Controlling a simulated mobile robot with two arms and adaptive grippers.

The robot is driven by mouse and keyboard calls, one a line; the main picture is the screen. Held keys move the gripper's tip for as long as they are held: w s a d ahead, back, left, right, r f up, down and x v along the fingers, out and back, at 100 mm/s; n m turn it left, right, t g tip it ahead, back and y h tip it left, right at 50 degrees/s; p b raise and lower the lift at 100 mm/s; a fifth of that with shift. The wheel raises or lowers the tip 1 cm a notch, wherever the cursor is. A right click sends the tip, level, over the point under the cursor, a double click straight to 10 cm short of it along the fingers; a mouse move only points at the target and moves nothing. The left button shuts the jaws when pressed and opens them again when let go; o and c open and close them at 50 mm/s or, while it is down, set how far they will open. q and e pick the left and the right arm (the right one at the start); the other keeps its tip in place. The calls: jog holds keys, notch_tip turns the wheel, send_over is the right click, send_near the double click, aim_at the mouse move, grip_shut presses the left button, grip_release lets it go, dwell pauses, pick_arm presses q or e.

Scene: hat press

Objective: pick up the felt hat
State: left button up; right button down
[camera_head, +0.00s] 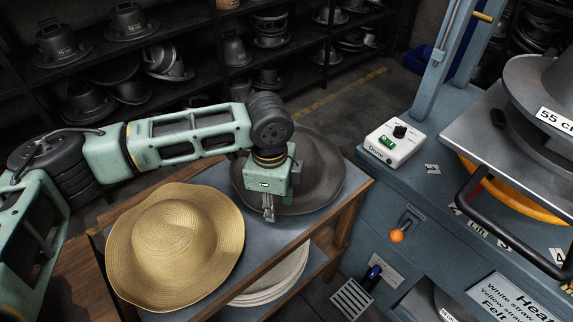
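The dark grey felt hat (322,172) lies brim-down on the right part of the cart's top (215,176). My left arm comes in from the left and reaches over it, hiding much of its crown. My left gripper (269,214) points down at the near left edge of the felt hat's brim. Its fingers look close together, but the view is too small to tell whether they hold the brim. My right gripper is not in view.
A yellow straw hat (175,245) lies on the cart left of the felt hat. White hats (270,280) sit on the cart's lower shelf. The blue press (445,190) with a control box (394,143) stands close on the right. Shelves of metal hat moulds (125,22) line the back.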

pick_arm(q)
jog(key=f, duration=0.3)
jog(key=shift+w, duration=0.25)
jog(key=shift+f, duration=0.35)
jog(key=c, duration=0.4)
grip_shut()
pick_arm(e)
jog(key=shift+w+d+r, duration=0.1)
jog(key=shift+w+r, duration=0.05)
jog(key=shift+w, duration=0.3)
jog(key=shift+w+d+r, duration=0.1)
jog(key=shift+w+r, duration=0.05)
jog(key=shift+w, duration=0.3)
pick_arm(q)
jog(key=shift+d, duration=0.1)
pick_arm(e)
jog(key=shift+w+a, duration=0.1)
